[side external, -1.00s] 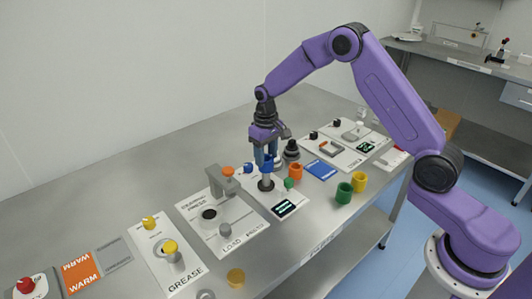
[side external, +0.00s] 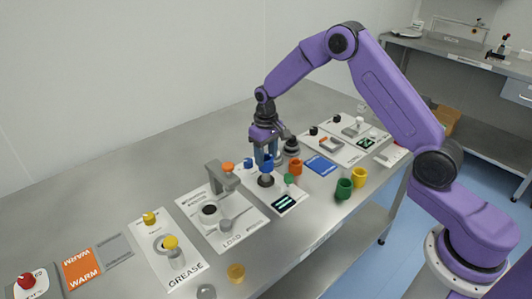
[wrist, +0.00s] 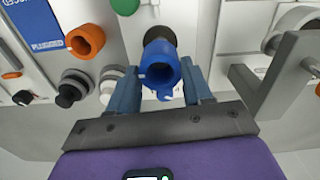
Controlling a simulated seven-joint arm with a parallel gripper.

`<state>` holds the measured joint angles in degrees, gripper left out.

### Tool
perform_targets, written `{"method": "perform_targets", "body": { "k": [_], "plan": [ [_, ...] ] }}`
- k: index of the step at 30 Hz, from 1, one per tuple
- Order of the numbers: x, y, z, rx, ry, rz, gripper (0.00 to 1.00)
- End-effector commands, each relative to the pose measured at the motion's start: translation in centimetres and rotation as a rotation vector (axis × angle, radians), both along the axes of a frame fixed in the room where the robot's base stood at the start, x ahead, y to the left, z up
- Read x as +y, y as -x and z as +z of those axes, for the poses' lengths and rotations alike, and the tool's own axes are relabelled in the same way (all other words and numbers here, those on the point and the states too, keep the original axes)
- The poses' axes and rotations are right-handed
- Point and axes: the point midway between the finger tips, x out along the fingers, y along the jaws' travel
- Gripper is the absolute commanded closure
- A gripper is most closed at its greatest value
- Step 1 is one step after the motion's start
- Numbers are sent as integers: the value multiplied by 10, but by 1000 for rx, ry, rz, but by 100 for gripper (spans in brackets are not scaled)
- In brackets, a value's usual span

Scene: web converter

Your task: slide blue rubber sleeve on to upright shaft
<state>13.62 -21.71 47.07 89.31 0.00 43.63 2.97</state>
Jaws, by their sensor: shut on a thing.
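My gripper (side external: 267,155) points down over the test panel, its blue-grey fingers on either side of the blue rubber sleeve (side external: 266,166). In the wrist view the sleeve (wrist: 158,66) is a bright blue ring with a flange, held between the two fingers. The dark round base of the upright shaft (side external: 266,181) is directly below the sleeve; it also shows behind the sleeve in the wrist view (wrist: 160,35). The shaft itself is hidden by the sleeve and fingers, so I cannot tell how far it is inside the sleeve.
An orange ring (side external: 295,166) and a green knob (side external: 289,178) stand close by on the right. A grey bracket press (side external: 218,178) stands to the left. Green (side external: 344,188) and yellow (side external: 360,177) rings stand near the front edge. A dark round knob (side external: 291,147) is behind my gripper.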

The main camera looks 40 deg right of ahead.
Motion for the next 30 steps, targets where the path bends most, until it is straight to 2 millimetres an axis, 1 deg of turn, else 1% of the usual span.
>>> {"method": "perform_targets", "body": {
  "k": [5, 30],
  "plan": [
    [0, 0, -4, 0, 0, 0, 76],
    [0, 0, -40, 0, 0, 0, 76]
  ]
}}
